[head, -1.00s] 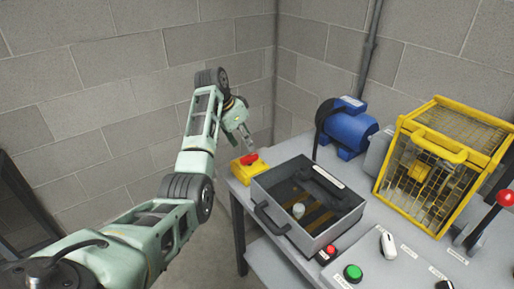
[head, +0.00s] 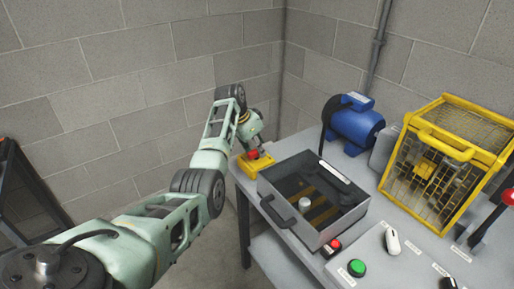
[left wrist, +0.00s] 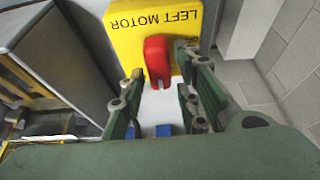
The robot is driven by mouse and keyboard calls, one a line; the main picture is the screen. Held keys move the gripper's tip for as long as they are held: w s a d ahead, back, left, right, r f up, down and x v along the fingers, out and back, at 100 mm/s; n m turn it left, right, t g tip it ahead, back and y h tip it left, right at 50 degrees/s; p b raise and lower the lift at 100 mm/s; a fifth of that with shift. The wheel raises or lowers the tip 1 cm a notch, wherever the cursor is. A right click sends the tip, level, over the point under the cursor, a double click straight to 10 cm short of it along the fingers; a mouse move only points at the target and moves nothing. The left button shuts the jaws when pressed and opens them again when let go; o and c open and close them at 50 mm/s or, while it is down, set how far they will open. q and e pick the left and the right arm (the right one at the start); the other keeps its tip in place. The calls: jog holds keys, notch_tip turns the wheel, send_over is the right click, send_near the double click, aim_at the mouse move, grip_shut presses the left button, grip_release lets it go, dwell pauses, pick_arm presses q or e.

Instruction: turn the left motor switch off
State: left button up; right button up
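The left motor switch is a yellow box (head: 259,168) with a red handle (head: 252,155), at the far left corner of the table. In the left wrist view the box reads "LEFT MOTOR" (left wrist: 152,15) upside down, and the red handle (left wrist: 157,58) sticks out from it. My left gripper (head: 251,140) is right over the switch. In the left wrist view its fingers (left wrist: 162,72) are apart, on either side of the handle's near end. I cannot tell whether either finger touches it. My right gripper is not in view.
A grey open-topped box (head: 336,236) stands right beside the switch. A blue motor (head: 355,128) and a yellow cage (head: 440,150) stand behind and to the right. Red (head: 332,246) and green (head: 357,268) buttons are at the front. Block walls close off the back.

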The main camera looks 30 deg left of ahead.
pick_arm(q)
grip_shut()
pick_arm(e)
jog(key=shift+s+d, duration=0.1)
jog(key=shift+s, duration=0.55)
